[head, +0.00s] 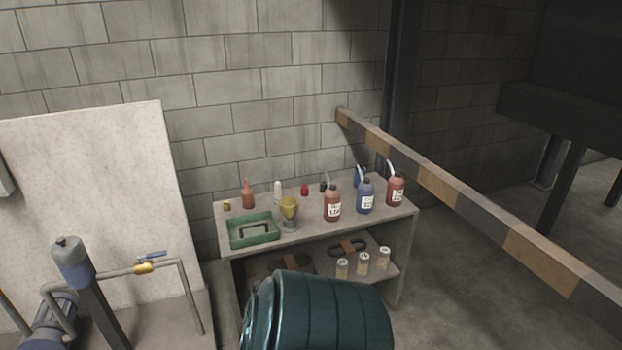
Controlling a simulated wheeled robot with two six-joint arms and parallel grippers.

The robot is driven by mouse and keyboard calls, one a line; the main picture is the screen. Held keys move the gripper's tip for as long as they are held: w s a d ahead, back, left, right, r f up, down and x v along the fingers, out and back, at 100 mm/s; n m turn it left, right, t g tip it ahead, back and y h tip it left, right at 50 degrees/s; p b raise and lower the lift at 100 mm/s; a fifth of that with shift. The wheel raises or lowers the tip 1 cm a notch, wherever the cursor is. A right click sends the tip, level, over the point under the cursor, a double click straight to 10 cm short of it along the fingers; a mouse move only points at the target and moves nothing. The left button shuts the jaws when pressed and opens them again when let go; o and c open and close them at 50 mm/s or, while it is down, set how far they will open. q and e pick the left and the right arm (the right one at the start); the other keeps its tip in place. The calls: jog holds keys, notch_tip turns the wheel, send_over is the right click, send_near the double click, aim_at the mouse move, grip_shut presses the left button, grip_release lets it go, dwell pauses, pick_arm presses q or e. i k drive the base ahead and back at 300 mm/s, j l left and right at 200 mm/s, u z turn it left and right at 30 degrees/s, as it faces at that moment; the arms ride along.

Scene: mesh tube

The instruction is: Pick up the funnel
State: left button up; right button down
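A yellow funnel (289,205) is on top of a grey shelf unit (312,236) against the block wall, near the middle of the head view. It looks upright, with its wide end up, and a grey piece shows at its lower end. It is just right of a shallow green tray (236,239) with a dark handle-shaped item in it. Neither of my grippers is in view.
Right of the funnel are a red bottle (332,207), a blue bottle (365,199) and another red bottle (396,191). An orange-brown bottle (248,196) and small items stand behind. A teal barrel (320,315) is in front. A striped barrier (445,188) runs right.

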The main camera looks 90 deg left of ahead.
aim_at(289, 206)
jog(key=u, duration=2.95)
jog(key=i+l, duration=0.25)
jog(key=u, duration=0.05)
